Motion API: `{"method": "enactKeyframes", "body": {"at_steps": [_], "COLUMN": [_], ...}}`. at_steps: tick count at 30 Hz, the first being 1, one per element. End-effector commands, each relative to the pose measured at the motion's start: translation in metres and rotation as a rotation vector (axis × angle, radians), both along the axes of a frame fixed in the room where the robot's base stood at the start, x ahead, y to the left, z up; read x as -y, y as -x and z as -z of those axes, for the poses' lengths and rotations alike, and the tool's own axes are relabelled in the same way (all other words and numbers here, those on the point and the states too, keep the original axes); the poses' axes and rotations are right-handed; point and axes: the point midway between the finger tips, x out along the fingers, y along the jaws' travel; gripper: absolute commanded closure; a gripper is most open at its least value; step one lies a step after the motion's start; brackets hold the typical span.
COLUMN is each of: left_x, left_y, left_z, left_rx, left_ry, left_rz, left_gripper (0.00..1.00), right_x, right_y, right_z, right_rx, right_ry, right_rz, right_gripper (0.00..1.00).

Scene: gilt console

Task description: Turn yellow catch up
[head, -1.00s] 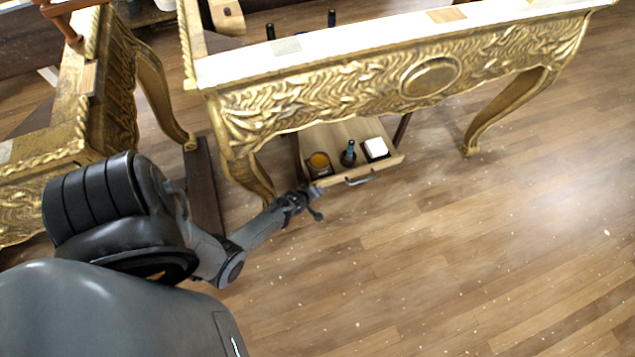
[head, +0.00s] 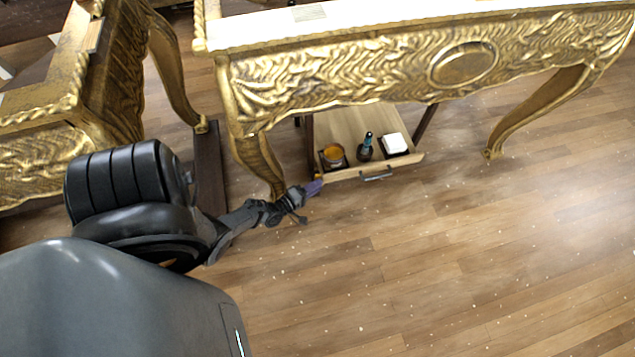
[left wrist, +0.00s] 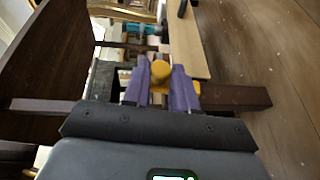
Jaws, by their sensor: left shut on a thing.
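The yellow catch (left wrist: 160,71) shows in the left wrist view as a rounded yellow knob between my two purple fingers. A lower yellow part sits just below the knob, partly hidden by the fingers. My left gripper (head: 314,188) is at the front left corner of the wooden drawer (head: 352,124) under the gilt console. It is shut on the catch, with one finger on each side of the knob. In the head view the catch is mostly hidden and too small to read its angle. My right gripper is in neither view.
The drawer holds an amber jar (head: 333,153), a dark bottle (head: 365,150) and a white block (head: 395,143). Its metal handle (head: 376,176) is right of my gripper. The console's carved leg (head: 257,160) stands close on the left. The floor in front is clear.

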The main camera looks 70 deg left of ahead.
Motion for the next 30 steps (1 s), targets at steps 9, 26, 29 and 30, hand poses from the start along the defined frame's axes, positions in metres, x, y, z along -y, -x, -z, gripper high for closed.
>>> {"method": "enactKeyframes", "body": {"at_steps": [9, 26, 29, 30], "left_x": [-0.0011, -0.0006, -0.0006, -0.0006], "left_y": [0.0049, 0.0061, 0.0061, 0.0061], "left_z": [0.0034, 0.0033, 0.0032, 0.0031], "left_rx": [0.094, 0.115, 0.116, 0.116], "left_ry": [0.012, 0.015, 0.015, 0.015], "left_rz": [0.001, 0.0, 0.0, 0.0], "left_gripper": [1.0, 1.0, 0.58, 0.52], "right_x": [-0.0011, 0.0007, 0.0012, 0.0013], "right_y": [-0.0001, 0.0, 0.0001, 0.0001], "right_z": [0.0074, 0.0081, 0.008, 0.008], "right_rx": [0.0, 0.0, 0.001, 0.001], "right_ry": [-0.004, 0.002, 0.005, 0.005], "right_rz": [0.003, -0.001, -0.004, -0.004], "right_gripper": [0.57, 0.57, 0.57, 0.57]}}
